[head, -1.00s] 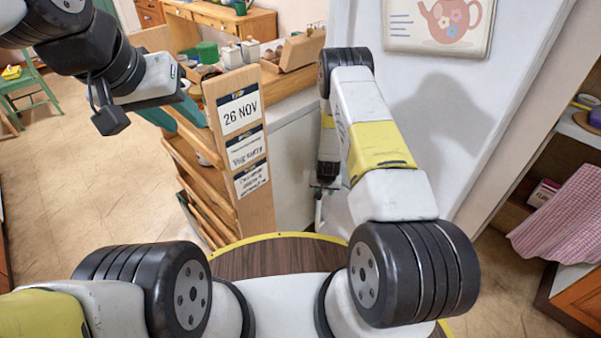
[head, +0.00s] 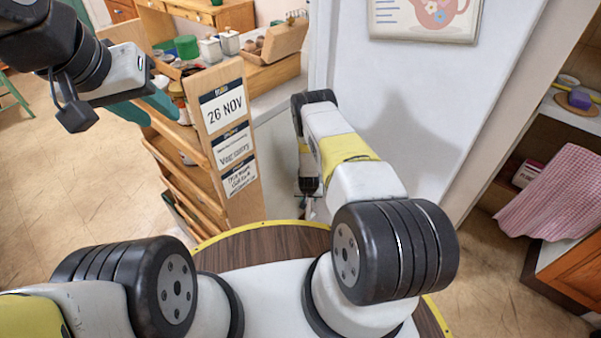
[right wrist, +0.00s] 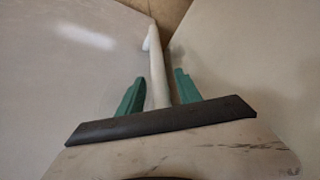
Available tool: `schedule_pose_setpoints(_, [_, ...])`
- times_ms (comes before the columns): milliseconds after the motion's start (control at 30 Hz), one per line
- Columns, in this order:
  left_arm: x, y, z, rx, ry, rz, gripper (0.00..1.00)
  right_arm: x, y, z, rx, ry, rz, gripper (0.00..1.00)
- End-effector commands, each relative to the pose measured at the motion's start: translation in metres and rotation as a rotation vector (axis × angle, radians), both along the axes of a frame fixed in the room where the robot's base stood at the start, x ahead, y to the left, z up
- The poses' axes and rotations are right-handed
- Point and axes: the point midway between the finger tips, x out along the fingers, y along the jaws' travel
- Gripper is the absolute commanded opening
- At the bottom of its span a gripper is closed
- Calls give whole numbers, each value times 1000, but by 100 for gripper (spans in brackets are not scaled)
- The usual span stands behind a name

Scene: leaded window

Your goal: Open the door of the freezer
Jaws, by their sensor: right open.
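A tall white panel (head: 415,95) with a teapot picture stands ahead in the head view. It looks like the freezer, but no door seam shows clearly. My right gripper (head: 310,190) hangs low at the panel's left edge, small and partly hidden by my arm. In the right wrist view, a pale bar (right wrist: 153,50), likely a handle, stands out between two pale surfaces. My right gripper (right wrist: 160,88) is open, with one green finger on each side of the bar; contact cannot be told. My left gripper (head: 150,107) is near the wooden rack, and its jaw gap is unclear.
A wooden rack (head: 229,150) with a "26 NOV" sign stands left of my right arm, close to my left gripper. A counter with jars (head: 228,42) lies behind it. An open shelf with a checked cloth (head: 555,190) is at the right.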

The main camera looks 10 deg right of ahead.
Motion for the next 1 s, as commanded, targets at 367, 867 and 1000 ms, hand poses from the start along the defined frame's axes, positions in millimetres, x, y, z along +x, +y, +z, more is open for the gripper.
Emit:
schedule_pose_setpoints(367, [0, 0, 0, 0, 0, 0, 36, 0, 0, -1, 0, 0, 0, 20])
schedule_pose_setpoints(867, [0, 0, 0, 0, 0, 0, 36, 1, 0, -1, 0, 0, 0, 0])
schedule_pose_setpoints(1000, [0, 0, 0, 0, 0, 0, 36, 0, 0, -1, 0, 0, 0, 0])
